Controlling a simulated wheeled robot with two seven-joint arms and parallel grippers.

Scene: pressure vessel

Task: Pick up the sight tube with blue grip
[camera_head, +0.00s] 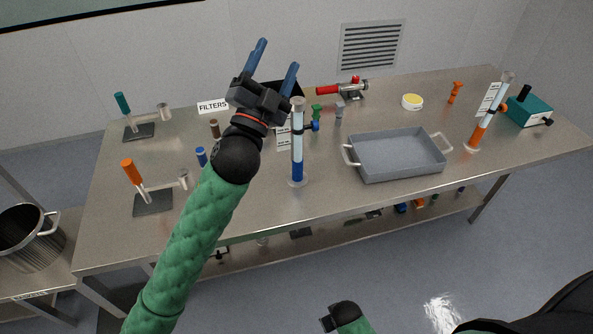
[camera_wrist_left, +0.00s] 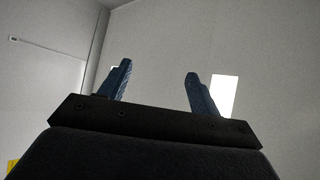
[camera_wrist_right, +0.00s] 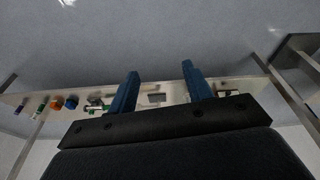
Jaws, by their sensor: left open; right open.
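The sight tube with blue grip (camera_head: 297,147) stands upright on the steel table, a clear tube with a blue lower part and a round base. A small blue knob juts from its right side. My left gripper (camera_head: 277,54) is open and empty, raised above the table, up and left of the tube's top. The left wrist view shows its open fingers (camera_wrist_left: 157,85) against bare wall. My right gripper (camera_wrist_right: 161,82) is open and empty in the right wrist view, facing the lower shelf. In the head view only part of my right arm shows at the bottom.
A similar tube with an orange grip (camera_head: 485,120) stands at the right. A grey tray (camera_head: 400,172) lies between the tubes. An orange-handled stand (camera_head: 152,204), a teal-handled stand (camera_head: 139,131) and a blue cap (camera_head: 201,156) are at the left. The front table edge is mostly clear.

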